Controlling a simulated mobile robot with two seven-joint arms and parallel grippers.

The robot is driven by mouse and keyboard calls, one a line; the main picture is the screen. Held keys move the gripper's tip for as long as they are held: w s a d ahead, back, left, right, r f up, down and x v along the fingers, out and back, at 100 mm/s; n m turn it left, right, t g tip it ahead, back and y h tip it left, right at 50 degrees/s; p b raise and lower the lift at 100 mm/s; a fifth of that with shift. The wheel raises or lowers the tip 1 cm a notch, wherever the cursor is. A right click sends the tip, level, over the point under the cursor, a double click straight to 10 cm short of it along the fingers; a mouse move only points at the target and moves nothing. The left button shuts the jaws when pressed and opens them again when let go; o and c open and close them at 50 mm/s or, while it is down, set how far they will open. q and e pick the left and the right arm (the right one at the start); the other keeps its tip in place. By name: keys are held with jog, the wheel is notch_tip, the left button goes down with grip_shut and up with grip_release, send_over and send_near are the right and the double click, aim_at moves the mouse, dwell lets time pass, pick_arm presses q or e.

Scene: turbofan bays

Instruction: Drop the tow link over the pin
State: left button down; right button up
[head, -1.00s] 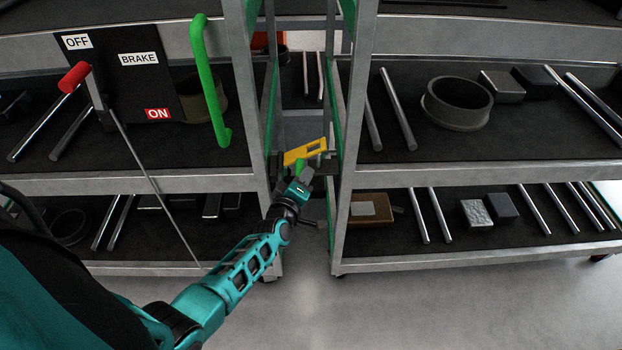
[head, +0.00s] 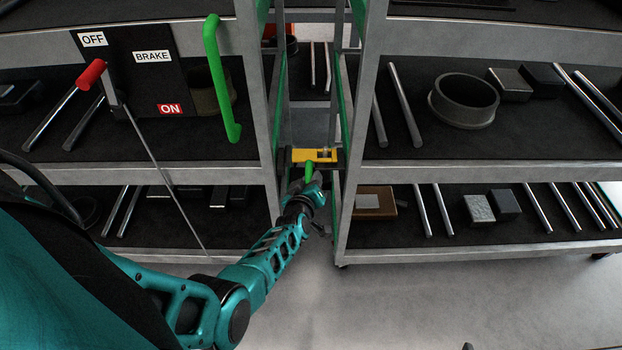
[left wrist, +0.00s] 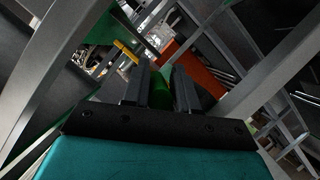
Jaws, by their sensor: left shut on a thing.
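The tow link is a yellow bar (head: 315,156) with a green grip (head: 308,171), in the gap between the two carts. My left gripper (head: 307,183) is shut on the green grip from the near side. The bar lies across the gap and looks about level. A slot near its right end shows something greyish in it, but I cannot tell if that is the pin around which it sits. In the left wrist view the green grip (left wrist: 160,90) stands between both fingers, and a yellow piece (left wrist: 126,52) shows beyond. My right gripper is not in view.
The left cart (head: 150,176) carries a brake panel (head: 150,85) with a red-knobbed lever (head: 91,74) and a green handle (head: 221,80). The right cart (head: 480,168) holds rods, blocks and a dark ring (head: 464,100). Cart posts stand close on both sides of my left gripper.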

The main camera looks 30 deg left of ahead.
pick_arm(q)
jog(key=shift+a, duration=0.1)
dwell(0.3)
jog(key=c, duration=1.2)
grip_release()
jog(key=shift+c, duration=0.2)
